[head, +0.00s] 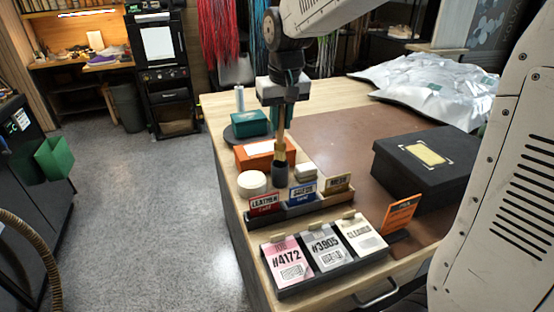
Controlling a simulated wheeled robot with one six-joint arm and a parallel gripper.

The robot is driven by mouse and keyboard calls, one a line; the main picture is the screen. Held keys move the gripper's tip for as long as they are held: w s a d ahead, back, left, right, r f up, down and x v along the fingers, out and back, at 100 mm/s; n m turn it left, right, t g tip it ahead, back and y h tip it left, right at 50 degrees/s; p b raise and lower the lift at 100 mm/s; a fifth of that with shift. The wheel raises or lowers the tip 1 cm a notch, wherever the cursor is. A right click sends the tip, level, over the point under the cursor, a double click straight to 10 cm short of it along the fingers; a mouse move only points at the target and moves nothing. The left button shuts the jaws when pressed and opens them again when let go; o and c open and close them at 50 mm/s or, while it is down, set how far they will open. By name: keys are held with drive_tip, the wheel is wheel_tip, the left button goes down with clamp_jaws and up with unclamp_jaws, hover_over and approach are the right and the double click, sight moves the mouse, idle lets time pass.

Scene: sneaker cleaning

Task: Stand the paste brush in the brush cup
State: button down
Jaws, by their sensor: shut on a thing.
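My gripper (283,120) points straight down over the left side of the table, shut on the paste brush (280,149). A tan length of the brush shows below my fingers, upright. The brush cup (280,173), a small dark grey cylinder, stands directly under it. The brush's lower end meets the cup's rim in the picture; whether it is inside or just in front of or behind the rim is hard to tell. The upper part of the brush is hidden by my gripper.
An orange box (254,154) and a teal box (249,123) stand behind the cup. A white round tub (252,184) is to its left. A labelled tray (301,211) lies in front. A black shoebox (425,178) is at right on the brown mat (335,125).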

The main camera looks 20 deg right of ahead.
sight(281, 144)
wheel_tip(281, 144, down, 8)
drive_tip(key=shift+r, duration=0.2)
drive_tip(key=shift+s+f, duration=0.1)
drive_tip(key=c, duration=1.3)
unclamp_jaws()
wheel_tip(281, 144, up, 12)
drive_tip(key=s, duration=0.2)
drive_tip(key=shift+g, duration=0.3)
drive_tip(key=s+d+f, duration=0.1)
drive_tip(key=s, duration=0.8)
drive_tip(key=s+d+f, duration=0.1)
drive_tip(key=s+f, duration=0.1)
drive_tip(key=s, duration=0.7)
drive_tip(key=s+d+f, duration=0.1)
drive_tip(key=s, duration=0.8)
drive_tip(key=shift+s+f, duration=0.2)
drive_tip(key=shift+s, duration=0.15)
